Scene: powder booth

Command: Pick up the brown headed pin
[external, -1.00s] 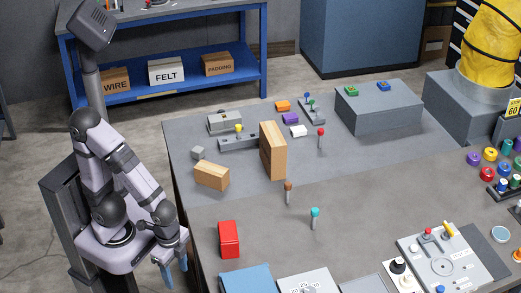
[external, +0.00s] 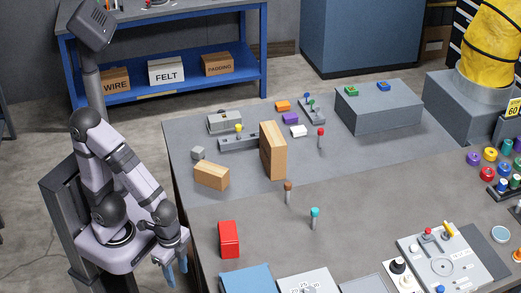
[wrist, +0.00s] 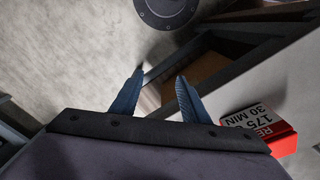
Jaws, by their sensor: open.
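The brown headed pin (external: 288,192) stands upright on the grey table, near the middle of the external view. It has a brown top on a pale shaft. My gripper (external: 176,272) hangs at the table's left edge, pointing down, well to the left of and nearer than the pin. In the wrist view my gripper (wrist: 157,88) shows two blue fingers, apart and with nothing between them. The pin does not show in the wrist view.
A teal headed pin (external: 314,217) stands just right of the brown one, and a red headed pin (external: 320,137) behind. A tall wooden block (external: 272,150) stands behind the brown pin. A red box (external: 229,239) sits between my gripper and the pins.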

